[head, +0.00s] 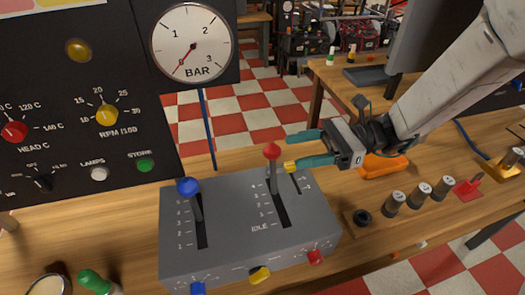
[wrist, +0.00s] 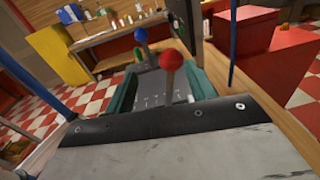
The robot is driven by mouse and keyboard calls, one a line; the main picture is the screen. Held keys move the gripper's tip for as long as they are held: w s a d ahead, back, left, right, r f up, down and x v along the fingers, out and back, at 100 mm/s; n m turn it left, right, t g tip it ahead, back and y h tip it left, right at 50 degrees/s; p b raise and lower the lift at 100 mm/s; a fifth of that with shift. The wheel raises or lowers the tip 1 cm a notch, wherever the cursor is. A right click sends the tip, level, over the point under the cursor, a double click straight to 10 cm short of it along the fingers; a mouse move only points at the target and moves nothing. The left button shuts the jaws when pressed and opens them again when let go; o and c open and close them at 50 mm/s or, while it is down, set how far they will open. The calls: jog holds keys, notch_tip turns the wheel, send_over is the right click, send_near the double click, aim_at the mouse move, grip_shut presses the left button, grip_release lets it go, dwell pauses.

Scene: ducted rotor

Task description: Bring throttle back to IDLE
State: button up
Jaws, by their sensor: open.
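In the wrist view the red knob (wrist: 171,60) shows ahead between the spread fingers. I cannot tell whether either finger touches the lever. The gripper is empty.
A blue-knobbed lever (head: 188,187) stands in the left slot. A black gauge panel (head: 120,110) rises behind at the left. An orange object (head: 383,166) and several grey cylinders (head: 420,192) are on the bench at the right. Small blue, yellow and red switches line the box front.

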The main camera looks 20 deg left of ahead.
aim_at(273, 169)
jog(key=shift+m+y, duration=0.4)
jog(key=shift+m, duration=0.1)
jog(key=x, duration=0.5)
jog(key=w+f+x, duration=0.1)
jog(key=x, duration=0.2)
jog(key=shift+a, duration=0.45)
grip_shut()
